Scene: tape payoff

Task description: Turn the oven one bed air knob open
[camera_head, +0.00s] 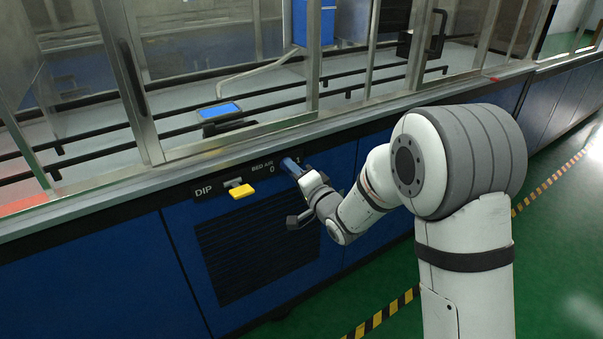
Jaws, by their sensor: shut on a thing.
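The bed air knob (289,165) is a small blue knob on the dark control strip, just below and right of the words "BED AIR". The marks "0" and "1" stand beside and above it. My gripper (298,174) reaches it from the lower right and is shut on it. The gripper and wrist hide part of the knob, and its exact angle is too small to tell.
A yellow handle (240,191) sticks out of the strip (170,200) beside "DIP", left of the knob. A dark vent grille (255,250) is below. Glass panels with metal frames (128,80) stand above.

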